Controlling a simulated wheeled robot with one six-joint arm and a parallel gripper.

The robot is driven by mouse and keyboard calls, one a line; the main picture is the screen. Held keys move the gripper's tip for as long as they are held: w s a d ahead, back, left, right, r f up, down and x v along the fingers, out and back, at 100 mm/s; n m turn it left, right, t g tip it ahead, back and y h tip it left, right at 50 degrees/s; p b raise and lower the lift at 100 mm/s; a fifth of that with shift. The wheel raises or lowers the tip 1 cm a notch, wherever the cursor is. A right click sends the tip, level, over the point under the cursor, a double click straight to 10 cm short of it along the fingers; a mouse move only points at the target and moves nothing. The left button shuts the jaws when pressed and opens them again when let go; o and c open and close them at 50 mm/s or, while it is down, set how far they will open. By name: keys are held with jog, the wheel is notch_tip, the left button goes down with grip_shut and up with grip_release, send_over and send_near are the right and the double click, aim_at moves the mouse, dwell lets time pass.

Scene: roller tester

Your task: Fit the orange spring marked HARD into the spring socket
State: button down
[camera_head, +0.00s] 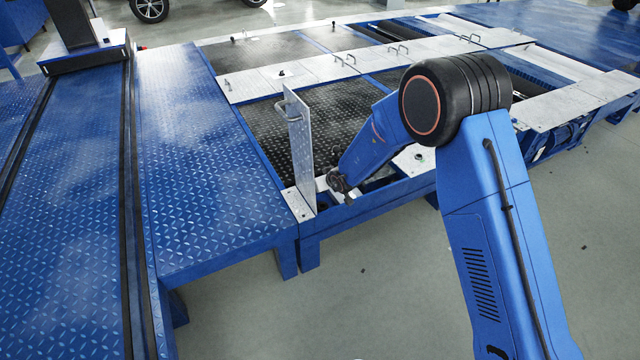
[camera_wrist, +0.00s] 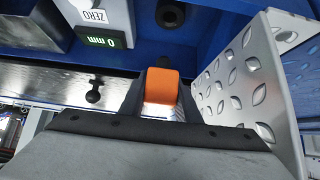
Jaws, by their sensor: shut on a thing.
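My gripper (camera_wrist: 160,105) points away from the wrist camera and is shut on an orange piece (camera_wrist: 161,86), which shows as a smooth rounded block between the dark fingers. I take it for the orange spring; no HARD marking or coils show, and its far end is hidden. A black ring with a dark hole (camera_wrist: 170,14) sits in the blue frame beyond the orange piece and apart from it in the picture; it may be the spring socket. In the head view my gripper (camera_head: 340,184) is low at the frame's front edge, and the orange piece cannot be made out.
A raised tread plate (camera_head: 300,152) stands upright just left of my gripper; it also shows close on the right in the wrist view (camera_wrist: 228,80). A display reading 0 mm (camera_wrist: 104,40) and a ZERO label (camera_wrist: 97,16) are at upper left. A black knob (camera_wrist: 94,92) stands nearby.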

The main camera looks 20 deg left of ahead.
jog(key=shift+s, duration=0.1)
dwell(0.4)
jog(key=shift+f, duration=2.9)
jog(key=shift+f, duration=1.6)
jog(key=c, duration=1.3)
grip_release()
jog(key=shift+o, duration=0.2)
jog(key=shift+r, duration=0.1)
